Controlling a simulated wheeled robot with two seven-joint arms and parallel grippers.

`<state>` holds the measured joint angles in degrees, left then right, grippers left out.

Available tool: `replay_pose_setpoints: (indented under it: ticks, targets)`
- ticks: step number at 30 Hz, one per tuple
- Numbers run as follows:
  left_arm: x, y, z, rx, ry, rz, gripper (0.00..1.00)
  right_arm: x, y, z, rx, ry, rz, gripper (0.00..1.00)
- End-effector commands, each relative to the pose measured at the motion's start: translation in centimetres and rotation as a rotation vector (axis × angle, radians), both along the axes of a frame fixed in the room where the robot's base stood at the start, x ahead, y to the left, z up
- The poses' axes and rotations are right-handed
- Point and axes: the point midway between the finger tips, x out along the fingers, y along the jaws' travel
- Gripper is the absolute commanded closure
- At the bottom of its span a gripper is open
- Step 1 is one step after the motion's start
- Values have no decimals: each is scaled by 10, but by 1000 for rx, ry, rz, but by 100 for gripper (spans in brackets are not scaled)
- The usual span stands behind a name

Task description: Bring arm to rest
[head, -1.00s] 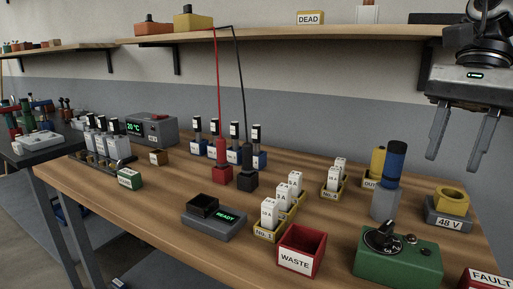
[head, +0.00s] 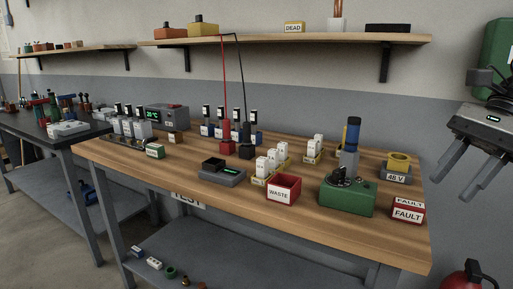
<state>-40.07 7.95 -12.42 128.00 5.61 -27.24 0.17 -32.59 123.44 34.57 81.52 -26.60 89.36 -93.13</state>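My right gripper (head: 466,176) shows at the right edge of the head view. Its two grey fingers are spread apart with nothing between them. It hangs to the right of the workbench (head: 310,225), clear of its right end. Part of my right arm is cut off by the picture's right edge. My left gripper and arm are not in the picture.
The bench holds a red WASTE box (head: 284,188), a green control box (head: 347,195), a red FAULT box (head: 408,211), a 48 V unit (head: 396,174) and a dark READY device (head: 222,172). A wall shelf (head: 300,40) runs above. A red extinguisher (head: 468,278) stands lower right.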

Motion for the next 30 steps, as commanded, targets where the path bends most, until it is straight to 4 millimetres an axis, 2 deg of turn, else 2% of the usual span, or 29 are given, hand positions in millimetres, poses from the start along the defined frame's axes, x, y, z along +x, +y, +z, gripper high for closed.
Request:
replay_pose_setpoints:
  ticks: [5,8,12,17,20,23,26,27,28,30]
  targets:
    - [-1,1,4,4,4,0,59,4,-19,-35,188,66,-281,63]
    - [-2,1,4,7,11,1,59,5,-31,-62,331,139,-491,63]
    - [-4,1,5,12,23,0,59,2,-46,-117,619,334,-892,63]
    - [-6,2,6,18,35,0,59,-8,-51,-181,946,636,-1322,63]
    - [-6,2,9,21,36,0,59,-19,-46,-218,1134,850,-1549,63]
    - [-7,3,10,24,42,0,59,-36,-31,-258,1332,1124,-1778,63]
    - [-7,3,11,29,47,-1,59,-58,-1,-298,1537,1479,-1992,63]
    - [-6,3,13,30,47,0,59,-67,15,-311,1611,1635,-2067,63]
    - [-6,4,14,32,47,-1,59,-73,28,-320,-1586,-1679,2019,63]
    - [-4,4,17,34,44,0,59,-89,61,-337,-1405,-1642,1763,63]
